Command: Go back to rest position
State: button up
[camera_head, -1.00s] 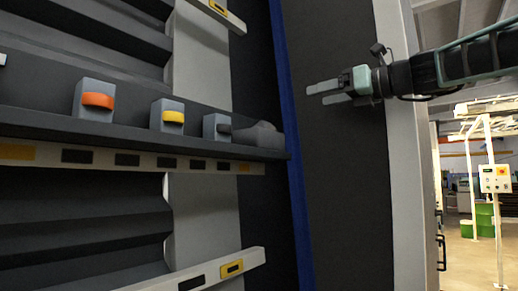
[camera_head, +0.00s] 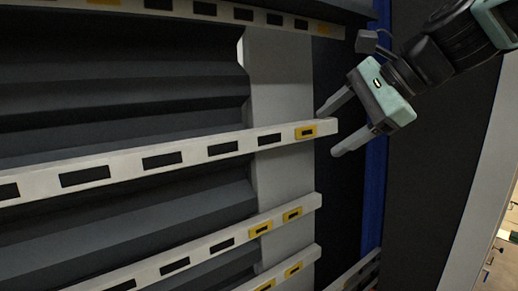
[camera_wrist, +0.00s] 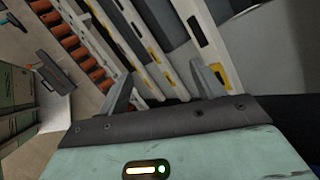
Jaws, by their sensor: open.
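My gripper (camera_head: 328,135) is at the upper right of the head view. Its two fingers are apart and nothing is between them. It points left and down, in front of the right end of a pale slotted rail (camera_head: 215,147). In the head view the fingertips overlap the end of that rail; I cannot tell whether they touch it. In the wrist view the two fingers (camera_wrist: 164,90) stand apart, with pale rails beyond them.
The dark machine front with angled shelves (camera_head: 120,97) fills the left. Lower rails (camera_head: 196,250) carry yellow-framed slots. A blue upright (camera_head: 374,190) and a dark panel (camera_head: 435,165) stand at the right. The wrist view shows an orange-roller rack (camera_wrist: 75,45) and green cabinets (camera_wrist: 15,95).

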jog(key=s+a+f+n+g+h+b, duration=0.1)
jog(key=s+a+f+n+g+h, duration=0.1)
jog(key=s+f+n, duration=0.5)
jog(key=s+a+f+n+g+h+b, duration=0.1)
jog(key=s+f+n+g, duration=0.2)
jog(key=f, duration=0.7)
jog(key=s+d+f+n+h+b, duration=0.1)
jog(key=s+d+f+n+h, duration=0.2)
jog(key=s+f+n, duration=0.8)
jog(key=shift+s+d+f+n+h+b, duration=0.4)
jog(key=shift+s+f+h, duration=0.2)
jog(key=shift+s, duration=0.55)
